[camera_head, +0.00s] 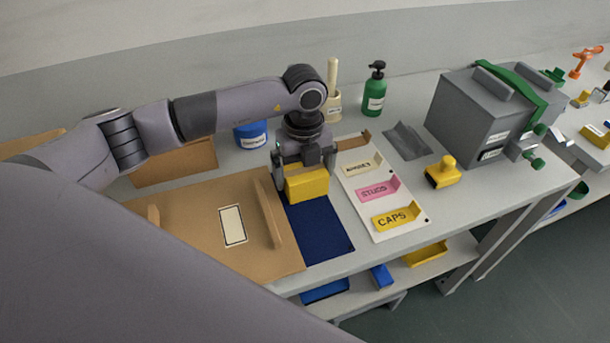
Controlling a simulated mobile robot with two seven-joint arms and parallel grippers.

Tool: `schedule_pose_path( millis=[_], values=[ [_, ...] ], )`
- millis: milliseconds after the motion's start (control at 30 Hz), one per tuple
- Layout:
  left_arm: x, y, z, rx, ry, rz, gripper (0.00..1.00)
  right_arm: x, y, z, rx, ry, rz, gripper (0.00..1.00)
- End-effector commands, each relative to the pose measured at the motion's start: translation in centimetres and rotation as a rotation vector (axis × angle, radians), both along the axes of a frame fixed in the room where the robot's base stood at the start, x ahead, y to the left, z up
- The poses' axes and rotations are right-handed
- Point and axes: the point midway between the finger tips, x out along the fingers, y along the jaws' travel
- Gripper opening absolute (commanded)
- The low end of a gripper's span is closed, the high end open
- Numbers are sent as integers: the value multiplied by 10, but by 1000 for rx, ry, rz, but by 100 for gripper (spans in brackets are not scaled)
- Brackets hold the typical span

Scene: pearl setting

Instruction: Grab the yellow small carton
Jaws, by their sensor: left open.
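The yellow small carton (307,184) stands on a dark blue mat (320,229) in the middle of the table. My left gripper (304,176) is directly over it, pointing down. Its fingers are apart, one on each side of the carton. I cannot tell whether they touch it. The gripper hides the carton's top and back. My right gripper is not in view.
A brown cardboard piece (190,246) lies left of the mat. A white board (408,227) with labelled holders is on the right, near a yellow stamp-like object (443,172) and a grey machine (478,115). A green bottle (375,90) and blue tub (250,134) stand behind.

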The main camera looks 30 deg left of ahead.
Motion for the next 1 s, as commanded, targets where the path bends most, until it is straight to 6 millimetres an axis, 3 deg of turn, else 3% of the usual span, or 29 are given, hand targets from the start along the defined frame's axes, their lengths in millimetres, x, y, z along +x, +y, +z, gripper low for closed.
schedule_pose_path(
  millis=[167, 400, 433, 533, 567, 1000],
  values=[
    [0, -1, -20, -1, 1, 0, 100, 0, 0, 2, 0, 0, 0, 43],
    [0, 0, -22, -1, 0, -1, 100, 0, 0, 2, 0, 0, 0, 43],
    [0, -1, -22, -1, 0, -1, 97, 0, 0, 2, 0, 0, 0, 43],
    [0, -1, -22, -1, 0, -1, 64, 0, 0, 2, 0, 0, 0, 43],
    [0, -1, -22, -2, -1, -1, 59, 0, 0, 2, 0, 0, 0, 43],
    [1, -1, -12, -3, -4, -1, 59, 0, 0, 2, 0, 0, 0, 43]
  ],
)
